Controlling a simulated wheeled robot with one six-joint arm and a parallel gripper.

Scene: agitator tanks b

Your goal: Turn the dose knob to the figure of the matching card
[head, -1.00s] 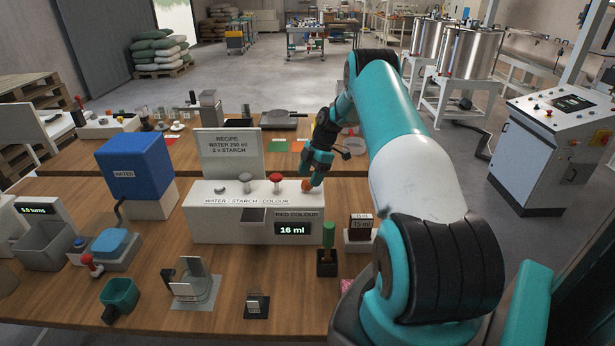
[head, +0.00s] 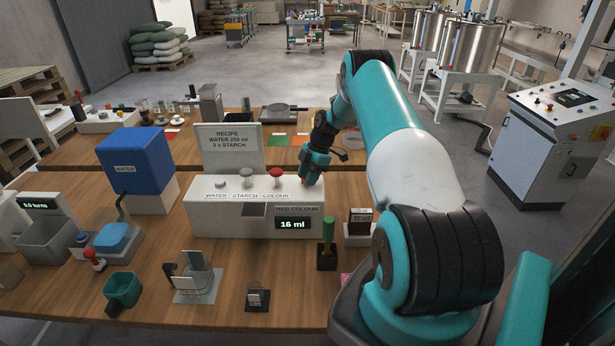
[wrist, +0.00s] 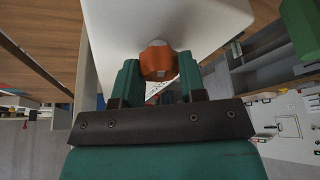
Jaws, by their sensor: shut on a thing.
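In the head view the fingers mostly hide the knob. The display (head: 293,224) under the label RED COLOUR reads 16 ml. A dark card (head: 360,216) with a white label stands in a white holder right of the box; its figure looks like 15 ml but is too small to be sure.
A green-handled tool (head: 328,231) stands upright in front of the box. A recipe board (head: 229,143) rises behind. A blue water tank (head: 135,160) stands left.

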